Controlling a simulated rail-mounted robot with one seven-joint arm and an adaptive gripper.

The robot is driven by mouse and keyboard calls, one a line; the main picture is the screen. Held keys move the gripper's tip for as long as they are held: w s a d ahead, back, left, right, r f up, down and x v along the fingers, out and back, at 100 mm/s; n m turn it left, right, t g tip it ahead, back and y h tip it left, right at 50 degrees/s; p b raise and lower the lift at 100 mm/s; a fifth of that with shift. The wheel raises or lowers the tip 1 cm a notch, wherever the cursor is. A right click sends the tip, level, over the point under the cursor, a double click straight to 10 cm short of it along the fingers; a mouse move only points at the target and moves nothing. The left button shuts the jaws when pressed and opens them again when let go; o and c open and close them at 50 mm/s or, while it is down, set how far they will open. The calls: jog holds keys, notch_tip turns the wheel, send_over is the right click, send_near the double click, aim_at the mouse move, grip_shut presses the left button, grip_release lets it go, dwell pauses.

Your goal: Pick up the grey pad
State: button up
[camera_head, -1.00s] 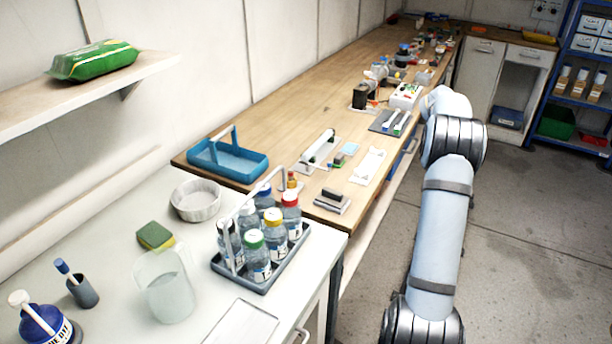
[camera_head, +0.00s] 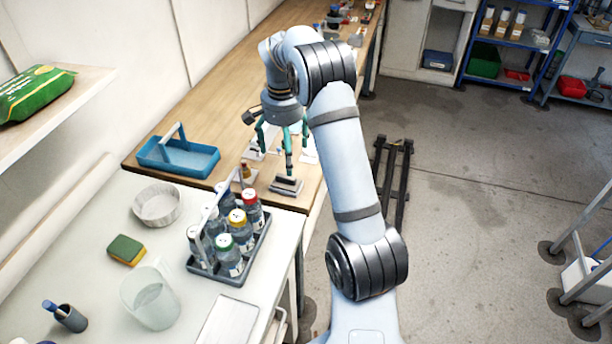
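The grey pad (camera_head: 286,187), a small block with a dark top and a paler base, lies on the wooden bench near its front corner. My gripper (camera_head: 282,154) points down over the bench with its green fingers spread. It looks open and empty. One fingertip appears just above the back edge of the pad in the picture. I cannot tell whether it touches. The pad is mostly in plain view.
A bottle rack (camera_head: 233,279) with several capped bottles stands left of and nearer than the pad. A blue tray (camera_head: 206,161) lies to the left on the bench. A white bowl (camera_head: 157,206), a sponge (camera_head: 127,250) and a clear jug (camera_head: 153,298) stand on the white counter.

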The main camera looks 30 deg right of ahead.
aim_at(286, 179)
jog(key=f, duration=0.4)
jog(key=shift+s+a, duration=0.2)
jog(key=shift+w+a+f, duration=0.1)
jog(key=shift+f, duration=0.45)
jog(key=f, duration=0.1)
jog(key=f+p, duration=0.1)
jog(key=f, duration=0.1)
jog(key=f+p, duration=0.1)
jog(key=shift+d+f, duration=0.2)
jog(key=shift+d, duration=0.05)
jog(key=shift+f, duration=0.35)
jog(key=shift+c, duration=0.7)
jog(key=c, duration=1.4)
